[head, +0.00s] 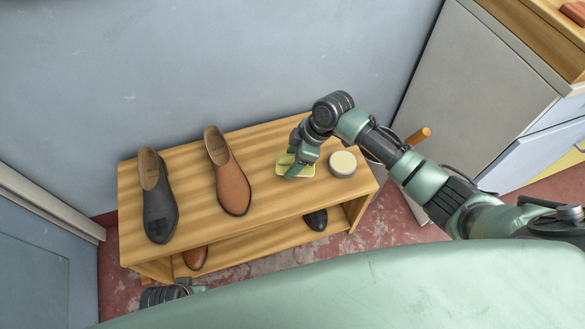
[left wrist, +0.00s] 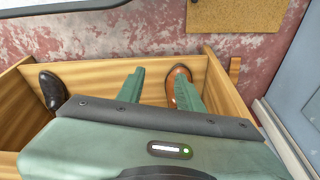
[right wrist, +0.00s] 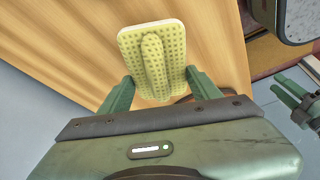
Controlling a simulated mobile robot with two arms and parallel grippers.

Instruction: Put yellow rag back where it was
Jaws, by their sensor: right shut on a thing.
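The yellow rag (head: 308,171), dimpled with a raised fold along its middle, is at the right part of the wooden bench top (head: 270,160). It also shows in the right wrist view (right wrist: 133,45). My right gripper (head: 291,170) comes down over it from above and is shut on it; I cannot tell whether the rag touches the wood. My left gripper (left wrist: 158,85) is open and empty, low by the bench's lower shelf, with its fingers pointing toward the shoes there.
A round pale tin (head: 342,163) stands just right of the rag. A dark shoe (head: 158,205) and a brown shoe (head: 230,180) stand on the bench's left half. A brown shoe (left wrist: 179,80) and a black shoe (left wrist: 52,90) are on the lower shelf. A grey cabinet (head: 475,85) stands right.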

